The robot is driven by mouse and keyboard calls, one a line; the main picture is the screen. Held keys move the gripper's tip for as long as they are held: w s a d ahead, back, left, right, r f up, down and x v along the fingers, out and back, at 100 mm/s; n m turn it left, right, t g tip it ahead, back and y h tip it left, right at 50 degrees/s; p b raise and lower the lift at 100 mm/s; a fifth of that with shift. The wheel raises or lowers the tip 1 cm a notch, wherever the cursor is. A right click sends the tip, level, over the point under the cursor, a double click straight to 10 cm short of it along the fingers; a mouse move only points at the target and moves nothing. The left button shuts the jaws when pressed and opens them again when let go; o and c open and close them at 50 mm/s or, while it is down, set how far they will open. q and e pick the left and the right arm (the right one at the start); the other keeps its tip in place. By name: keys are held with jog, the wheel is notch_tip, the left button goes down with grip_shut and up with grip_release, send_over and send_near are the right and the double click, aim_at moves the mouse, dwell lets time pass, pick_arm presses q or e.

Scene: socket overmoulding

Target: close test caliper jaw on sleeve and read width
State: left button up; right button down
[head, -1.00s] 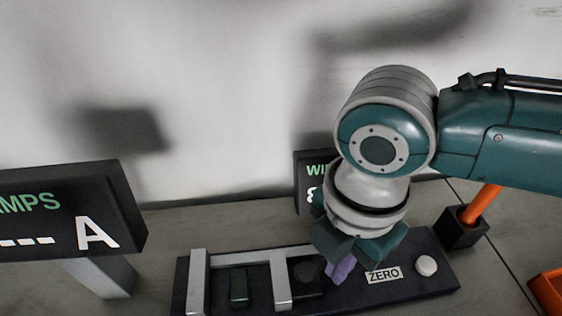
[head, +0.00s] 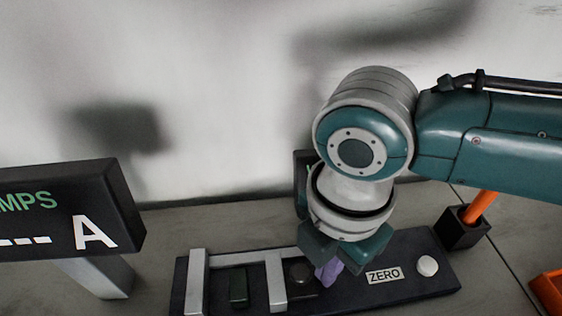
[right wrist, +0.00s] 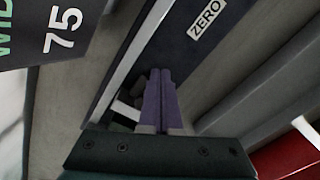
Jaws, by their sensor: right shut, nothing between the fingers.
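The caliper base (head: 350,283) is a dark block on the bench. It has a left silver jaw (head: 196,284) and a sliding silver jaw (head: 276,282) with a dark knob (head: 301,273). A dark green sleeve (head: 238,287) stands between the jaws, with a visible gap to the sliding jaw. My right gripper (head: 328,273) is shut and empty, its purple fingers just right of the knob; I cannot tell if they touch. The fingers (right wrist: 160,95) show together in the right wrist view. The width display (right wrist: 68,28) there shows digits 75, partly cut off. My left gripper is not in view.
A white button (head: 427,266) sits right of the ZERO label (head: 384,275). An amps display (head: 70,215) stands at left. A black holder with an orange handle (head: 482,208) and an orange bin (head: 549,293) are at right. A wall is behind.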

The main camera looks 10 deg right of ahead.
aim_at(290, 276)
jog(key=shift+a+b, duration=0.3)
jog(key=shift+a, duration=1.25)
jog(key=shift+s+a+b, duration=0.1)
jog(key=shift+a+b, duration=0.25)
jog(key=shift+a, duration=1.05)
jog(key=shift+r, duration=0.1)
jog(key=shift+d+p, duration=0.65)
jog(key=shift+d, duration=0.05)
notch_tip(290, 276, up, 7)
jog(key=p, duration=0.7)
